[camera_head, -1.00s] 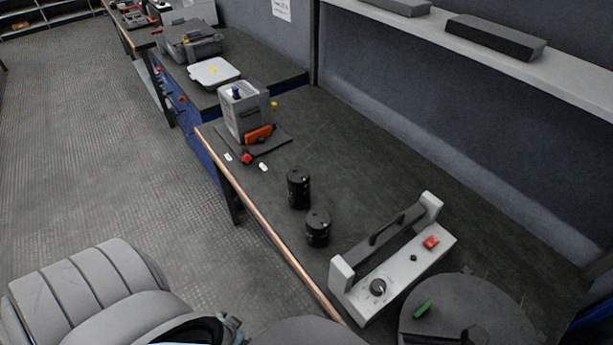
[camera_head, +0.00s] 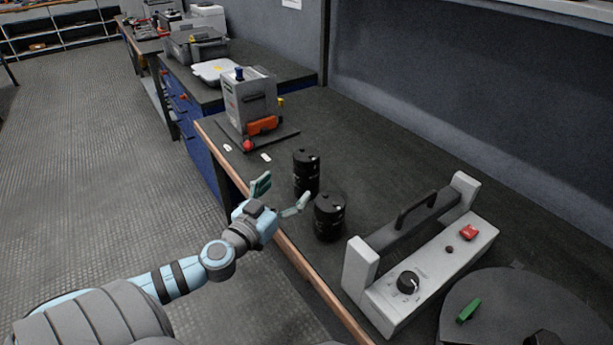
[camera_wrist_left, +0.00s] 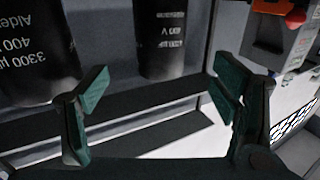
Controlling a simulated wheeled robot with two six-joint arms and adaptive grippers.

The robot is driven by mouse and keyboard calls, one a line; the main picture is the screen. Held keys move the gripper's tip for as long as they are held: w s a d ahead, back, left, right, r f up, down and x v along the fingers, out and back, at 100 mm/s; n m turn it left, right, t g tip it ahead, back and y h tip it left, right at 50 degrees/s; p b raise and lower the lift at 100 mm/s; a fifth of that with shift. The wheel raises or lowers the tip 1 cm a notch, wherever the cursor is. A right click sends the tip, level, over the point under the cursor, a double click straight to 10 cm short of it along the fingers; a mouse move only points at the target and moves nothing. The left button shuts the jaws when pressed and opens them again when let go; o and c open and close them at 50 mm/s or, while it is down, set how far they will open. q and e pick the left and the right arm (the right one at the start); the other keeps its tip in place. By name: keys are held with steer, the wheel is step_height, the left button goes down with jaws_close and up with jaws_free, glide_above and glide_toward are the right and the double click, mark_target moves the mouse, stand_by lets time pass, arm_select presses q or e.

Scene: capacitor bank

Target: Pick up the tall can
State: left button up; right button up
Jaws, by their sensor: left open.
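Two black cylindrical cans stand upright near the table's front edge. The farther one (camera_head: 306,174), slimmer and looking taller, also shows in the left wrist view (camera_wrist_left: 161,40), right of centre. The nearer can (camera_head: 330,217) looks squatter; it fills the upper left of the wrist view (camera_wrist_left: 35,55), with upside-down white print. My left gripper (camera_head: 283,190) is open and empty, just in front of the cans at the table edge. Its fingers are spread in the wrist view (camera_wrist_left: 160,88), with no can between them. My right gripper is out of view.
A grey device with a black handle (camera_head: 415,212) stands right of the cans, beside a dark round object (camera_head: 500,312). A grey box unit with an orange part (camera_head: 250,100) stands farther back on the table. The table behind the cans is clear.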

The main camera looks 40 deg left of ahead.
mark_target(306, 162)
arm_select(q)
steer(key=w+p, duration=0.1)
steer(key=w, duration=0.2)
steer(key=w+a+r+p, duration=0.1)
steer(key=w, duration=0.2)
steer(key=w+p, duration=0.2)
steer(key=w, duration=0.2)
steer(key=shift+a+r, duration=0.2)
steer(key=shift+a, duration=0.1)
steer(key=shift+w+f, duration=0.15)
steer(key=shift+w, duration=0.05)
steer(key=c, duration=0.4)
jaws_close()
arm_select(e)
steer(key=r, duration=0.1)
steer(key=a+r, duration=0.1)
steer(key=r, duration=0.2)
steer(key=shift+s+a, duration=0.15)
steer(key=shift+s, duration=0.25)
